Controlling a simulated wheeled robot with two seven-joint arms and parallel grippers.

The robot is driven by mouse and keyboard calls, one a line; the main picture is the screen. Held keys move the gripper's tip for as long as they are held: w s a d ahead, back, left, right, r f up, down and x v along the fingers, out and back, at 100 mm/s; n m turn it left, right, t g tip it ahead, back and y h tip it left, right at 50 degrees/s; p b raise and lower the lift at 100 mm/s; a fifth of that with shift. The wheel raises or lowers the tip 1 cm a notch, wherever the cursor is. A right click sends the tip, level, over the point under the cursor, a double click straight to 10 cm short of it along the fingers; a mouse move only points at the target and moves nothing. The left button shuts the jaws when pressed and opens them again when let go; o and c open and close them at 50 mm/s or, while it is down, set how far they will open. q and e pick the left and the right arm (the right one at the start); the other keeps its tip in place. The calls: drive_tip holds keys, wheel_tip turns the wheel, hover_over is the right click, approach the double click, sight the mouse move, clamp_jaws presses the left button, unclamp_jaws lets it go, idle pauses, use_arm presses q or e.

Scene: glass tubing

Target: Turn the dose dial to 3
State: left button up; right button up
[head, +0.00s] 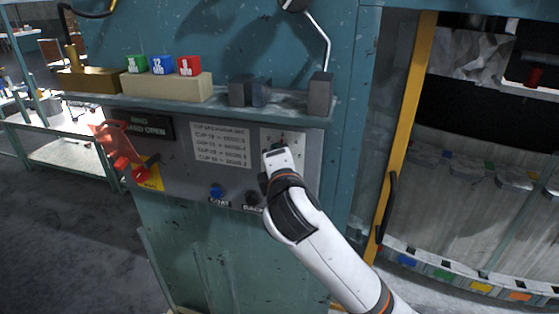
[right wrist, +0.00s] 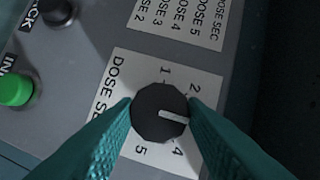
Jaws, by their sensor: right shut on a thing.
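The dose dial (right wrist: 150,103) is a round black knob on a white printed plate (right wrist: 122,72). In the right wrist view its white pointer aims right and slightly down, between the printed 2 and 4. The 3 is not visible; my right finger covers that area. My right gripper (right wrist: 161,110) has its two teal fingers on either side of the dial, shut on it. In the head view my right arm reaches the panel (head: 182,178) and its wrist hides most of the dial. My left gripper is not in view.
A printed dose chart (head: 221,145) is beside the dial plate. Blue (head: 216,191) and black (head: 252,198) buttons sit below. A ledge (head: 215,106) above carries coloured blocks. A red handle-like part (head: 118,148) sticks out at left. A yellow post (head: 404,125) stands at right.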

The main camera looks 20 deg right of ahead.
drive_tip(key=shift+d+r, duration=0.1)
drive_tip(key=shift+r, duration=0.1)
drive_tip(key=o, duration=0.8)
drive_tip(key=shift+o, duration=0.9)
drive_tip(key=shift+w+f, duration=0.1)
drive_tip(key=shift+f, duration=0.1)
drive_tip(key=b+v, duration=0.3)
drive_tip(key=v, duration=0.9)
